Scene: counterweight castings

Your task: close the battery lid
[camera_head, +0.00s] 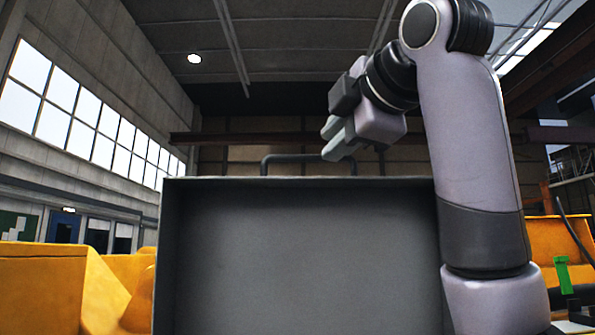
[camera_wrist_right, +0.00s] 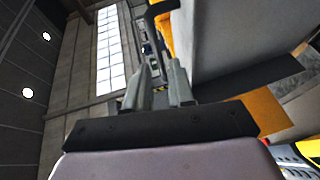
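The battery lid (camera_head: 300,262) is a dark grey, shallow panel with a raised rim. It stands upright and open in front of me. A dark bar handle (camera_head: 300,157) sticks up past its top edge. My right gripper (camera_head: 333,143) is just above that edge, by the right part of the handle. In the right wrist view its two grey fingers (camera_wrist_right: 158,67) stand apart, with the dark handle (camera_wrist_right: 152,22) ahead of them and partly hidden behind them. I cannot tell whether they touch it. The lid also shows there as a grey face (camera_wrist_right: 240,35). My left gripper is out of view.
Yellow machine bodywork (camera_head: 45,285) stands at the left, and more yellow bodywork (camera_head: 555,240) at the right. A green part (camera_head: 562,275) is at the far right. The lid hides what lies behind it. The space above it is open apart from my right arm.

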